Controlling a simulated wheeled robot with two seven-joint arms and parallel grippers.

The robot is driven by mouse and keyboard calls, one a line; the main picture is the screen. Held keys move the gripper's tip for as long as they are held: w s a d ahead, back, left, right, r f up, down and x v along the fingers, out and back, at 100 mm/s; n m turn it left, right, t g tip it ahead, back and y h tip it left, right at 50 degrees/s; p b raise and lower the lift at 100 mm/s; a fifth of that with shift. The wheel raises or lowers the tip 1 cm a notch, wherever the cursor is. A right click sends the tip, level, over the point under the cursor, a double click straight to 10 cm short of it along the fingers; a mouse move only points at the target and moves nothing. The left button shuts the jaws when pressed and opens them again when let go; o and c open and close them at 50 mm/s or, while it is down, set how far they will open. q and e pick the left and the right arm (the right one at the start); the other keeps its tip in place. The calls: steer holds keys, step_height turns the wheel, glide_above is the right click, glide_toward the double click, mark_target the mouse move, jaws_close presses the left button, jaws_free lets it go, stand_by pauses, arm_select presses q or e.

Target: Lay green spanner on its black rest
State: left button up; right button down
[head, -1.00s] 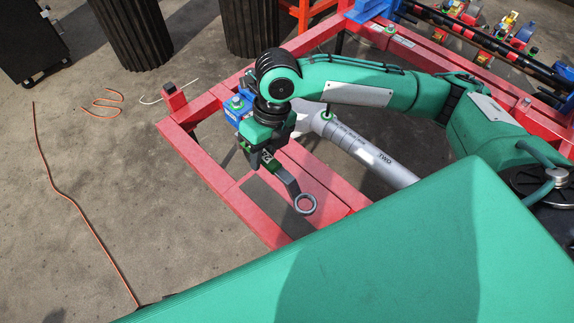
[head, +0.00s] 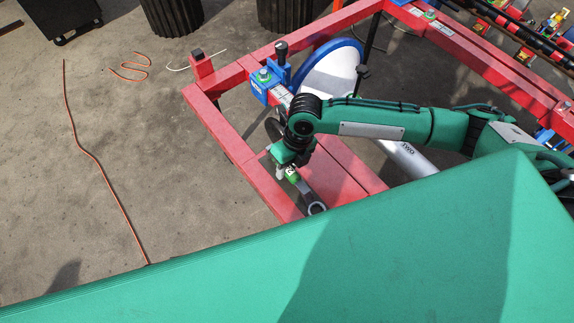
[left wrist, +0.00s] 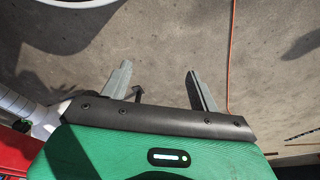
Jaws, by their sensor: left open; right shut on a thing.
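My right gripper (head: 288,171) is shut on the spanner (head: 307,193). The spanner has a green part at the jaws and a grey shaft with a ring end pointing down and right. It is over the red frame's flat plate (head: 338,178); I cannot tell whether it touches. The green body edge in front lies close to the ring. I cannot make out the black rest in the head view; the arm and gripper cover part of that area. My left gripper (left wrist: 163,84) is open and empty over bare floor in the left wrist view.
The red frame (head: 222,128) has a post at its corner and a blue clamp (head: 263,83) with a black knob. A white disc with a blue rim (head: 330,72) stands behind my right arm. An orange cord (head: 88,150) lies on open floor at left.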

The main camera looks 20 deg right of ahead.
arm_select(q)
steer(key=shift+w, duration=0.15)
arm_select(e)
steer(key=c, duration=1.1)
jaws_free()
steer(key=shift+f, duration=0.1)
steer(key=shift+c, duration=0.2)
arm_select(q)
steer(key=shift+f, duration=0.1)
arm_select(e)
steer(key=shift+f+b, duration=0.2)
steer(key=shift+b, duration=0.2)
steer(key=shift+f+b, duration=0.15)
steer(key=shift+b, duration=0.15)
steer(key=v, duration=0.2)
steer(key=shift+r+p, duration=0.3)
steer(key=shift+p, duration=0.05)
arm_select(q)
steer(key=shift+f+p, duration=0.25)
steer(key=shift+p, duration=0.2)
arm_select(e)
steer(key=v, duration=1.1)
steer(key=shift+w+d+r, duration=0.2)
steer(key=shift+d+r, duration=0.05)
arm_select(q)
steer(key=shift+r, duration=0.1)
